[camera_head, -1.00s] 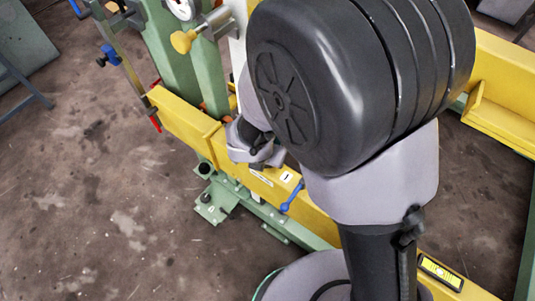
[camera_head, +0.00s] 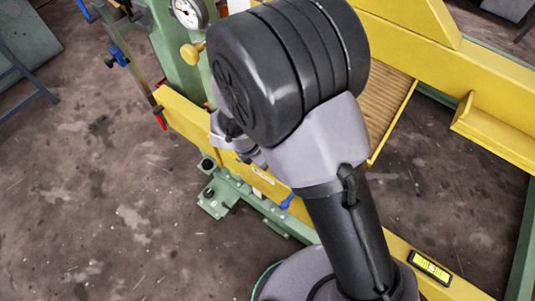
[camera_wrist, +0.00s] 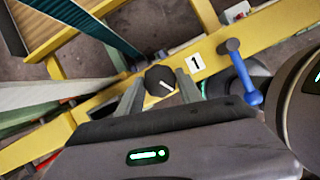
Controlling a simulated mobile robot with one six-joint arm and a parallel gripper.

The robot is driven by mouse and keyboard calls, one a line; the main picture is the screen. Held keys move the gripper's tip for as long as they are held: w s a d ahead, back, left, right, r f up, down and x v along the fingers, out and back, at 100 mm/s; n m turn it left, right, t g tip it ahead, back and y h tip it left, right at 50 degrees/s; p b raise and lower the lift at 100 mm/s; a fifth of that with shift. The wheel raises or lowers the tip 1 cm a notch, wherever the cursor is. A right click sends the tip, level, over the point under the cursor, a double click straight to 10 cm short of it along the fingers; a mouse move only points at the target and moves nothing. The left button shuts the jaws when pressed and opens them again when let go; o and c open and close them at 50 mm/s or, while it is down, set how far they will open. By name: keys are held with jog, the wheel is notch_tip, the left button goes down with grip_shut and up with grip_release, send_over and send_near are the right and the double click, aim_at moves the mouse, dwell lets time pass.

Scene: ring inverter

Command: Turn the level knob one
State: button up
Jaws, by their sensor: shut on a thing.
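In the wrist view, the level knob (camera_wrist: 159,78) is a small round black knob with a white pointer line. It sits on a yellow beam (camera_wrist: 270,28), beside a white label with a black 1 (camera_wrist: 195,63). My gripper (camera_wrist: 160,87) is shut on the knob, one grey finger on each side. The pointer line slants down to the right in this view. In the head view, my gripper (camera_head: 237,146) is at the yellow beam, partly behind my arm. The knob and its label are hidden there.
A blue lever (camera_wrist: 240,70) stands close to the right of the label. The head view shows a round dial gauge (camera_head: 187,12), a yellow round handle (camera_head: 191,54) and a spirit level (camera_head: 431,268) on the beam. Open floor (camera_head: 90,210) lies at the left.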

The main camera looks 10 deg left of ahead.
dwell(0.3)
jog(key=o, duration=1.3)
jog(key=shift+o, duration=0.2)
jog(key=p+v, duration=0.8)
jog(key=v, duration=0.9)
jog(key=shift+r, duration=0.2)
